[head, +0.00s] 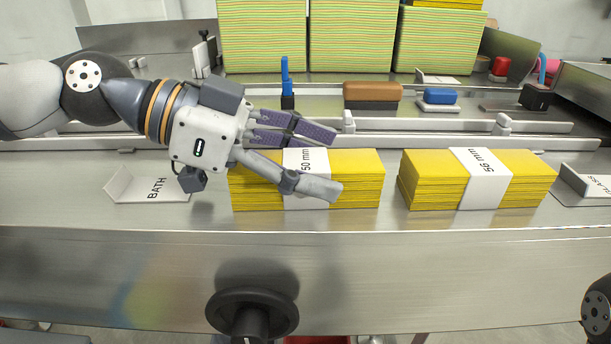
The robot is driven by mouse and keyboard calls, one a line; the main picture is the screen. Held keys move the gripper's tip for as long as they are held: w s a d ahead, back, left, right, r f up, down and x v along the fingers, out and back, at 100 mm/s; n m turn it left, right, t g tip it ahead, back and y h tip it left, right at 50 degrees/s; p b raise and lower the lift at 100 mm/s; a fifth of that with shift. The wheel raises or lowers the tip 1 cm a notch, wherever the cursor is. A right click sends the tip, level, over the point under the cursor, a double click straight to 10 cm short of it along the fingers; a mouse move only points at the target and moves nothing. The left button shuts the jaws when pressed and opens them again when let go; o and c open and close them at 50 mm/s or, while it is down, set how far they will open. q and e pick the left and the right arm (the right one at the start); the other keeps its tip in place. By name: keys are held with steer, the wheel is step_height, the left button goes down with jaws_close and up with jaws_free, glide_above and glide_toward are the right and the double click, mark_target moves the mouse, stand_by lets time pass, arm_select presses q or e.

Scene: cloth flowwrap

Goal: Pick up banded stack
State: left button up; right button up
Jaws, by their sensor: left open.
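Two stacks of folded yellow cloths lie on the steel surface in the head view, each with a white paper band. The left stack (358,178) has a band marked 50 mm, and the right stack (421,182) has one marked 56 mm. My left gripper (345,158) is open over the left stack, its fingers pointing right and spread front to back. The fingers and wrist hide part of that stack's top and its left end. I cannot tell whether the fingers touch it. My right gripper is not in view; only a dark arm part shows at the right edge.
A sign marked BATH (150,190) stands left of the stacks, and one marked GLASS (590,184) stands right. Metal rails (420,126) run behind them. Brown (371,91) and blue (440,96) blocks and tall green-striped stacks (350,38) are farther back. A black handwheel (252,310) is in front.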

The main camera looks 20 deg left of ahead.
arm_select(q)
steer(key=shift+w+d+f, duration=0.25)
steer(key=shift+d, duration=0.35)
steer(key=shift+c, duration=0.6)
steer(key=c, duration=1)
